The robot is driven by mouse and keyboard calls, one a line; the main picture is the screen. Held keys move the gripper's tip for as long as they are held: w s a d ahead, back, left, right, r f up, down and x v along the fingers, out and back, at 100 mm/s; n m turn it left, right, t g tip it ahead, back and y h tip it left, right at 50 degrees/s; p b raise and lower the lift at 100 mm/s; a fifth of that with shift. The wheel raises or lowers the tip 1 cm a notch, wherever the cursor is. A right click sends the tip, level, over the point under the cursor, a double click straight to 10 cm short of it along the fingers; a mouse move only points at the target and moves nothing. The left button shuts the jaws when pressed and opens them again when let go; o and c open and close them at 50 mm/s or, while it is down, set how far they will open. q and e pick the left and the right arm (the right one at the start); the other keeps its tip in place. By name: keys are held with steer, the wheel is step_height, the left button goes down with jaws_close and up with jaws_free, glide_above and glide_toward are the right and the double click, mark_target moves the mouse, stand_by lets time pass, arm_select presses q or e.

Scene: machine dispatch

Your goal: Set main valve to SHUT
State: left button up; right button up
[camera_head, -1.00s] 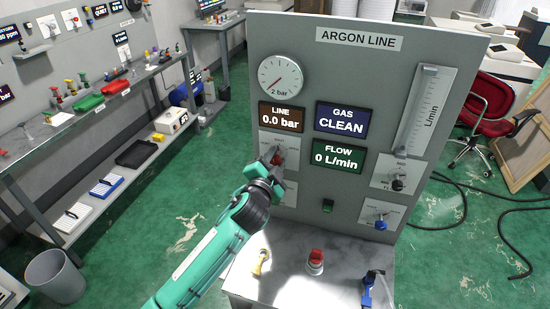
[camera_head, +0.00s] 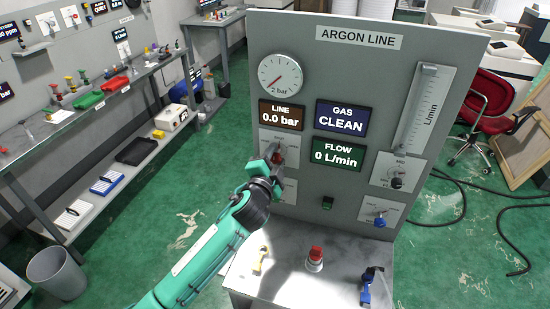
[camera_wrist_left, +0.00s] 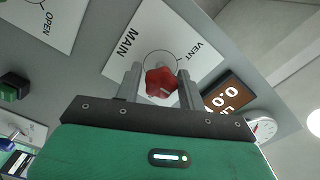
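The main valve is a red knob (camera_head: 278,157) on a white plate (camera_head: 294,137) at the left of the ARGON LINE panel. The wrist view shows the red knob (camera_wrist_left: 160,82) beside the words MAIN and VENT, with a pale mark on its face. I see no SHUT label; part of the plate is hidden. My left gripper (camera_head: 274,160) is at the knob, its fingers on either side in the wrist view (camera_wrist_left: 159,88). The fingers look open, with a small gap at the left; contact at the right is unclear. My right gripper is in neither view.
The panel (camera_head: 400,60) also carries a pressure gauge (camera_head: 280,75), a LINE screen reading 0.0 bar (camera_head: 282,116), a black knob (camera_head: 397,183) and a blue knob (camera_head: 380,222). A red button (camera_head: 315,258) stands on the ledge (camera_head: 290,285) below.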

arm_select(q)
steer(key=shift+o, duration=0.9)
steer(key=shift+s+a+f, duration=0.15)
steer(key=shift+s+a, duration=0.05)
steer(key=shift+s, duration=0.3)
steer(key=b+v, duration=0.4)
steer(key=v, duration=0.8)
steer(key=shift+s+b, duration=0.35)
steer(key=shift+b, duration=0.05)
steer(key=shift+a, duration=0.1)
